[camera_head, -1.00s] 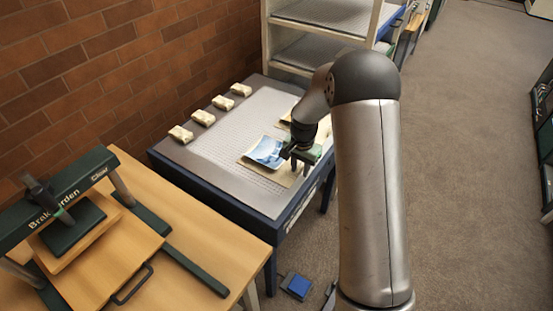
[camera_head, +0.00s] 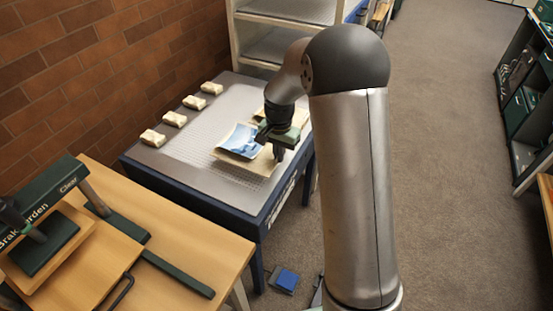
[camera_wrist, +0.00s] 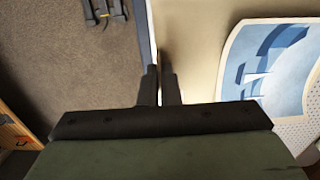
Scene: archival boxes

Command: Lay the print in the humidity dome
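A print (camera_head: 240,139) with a blue and white picture lies on the table (camera_head: 200,165), partly over a beige sheet or board (camera_head: 262,161). In the wrist view the print (camera_wrist: 268,66) is at the right and the beige sheet (camera_wrist: 205,50) is in the middle. My gripper (camera_head: 279,156) is at the right edge of the beige sheet, beside the print and apart from it. In the wrist view the fingers of my gripper (camera_wrist: 160,85) are close together at the sheet's edge; whether they pinch it cannot be told. I see no humidity dome.
Several small beige blocks (camera_head: 174,119) stand along the table's wall side. A press (camera_head: 45,240) stands on a wooden table (camera_head: 185,245) at lower left. A grey shelf (camera_head: 280,45) is behind. A blue box-like item (camera_head: 286,280) is on the floor. Carpet at right is open.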

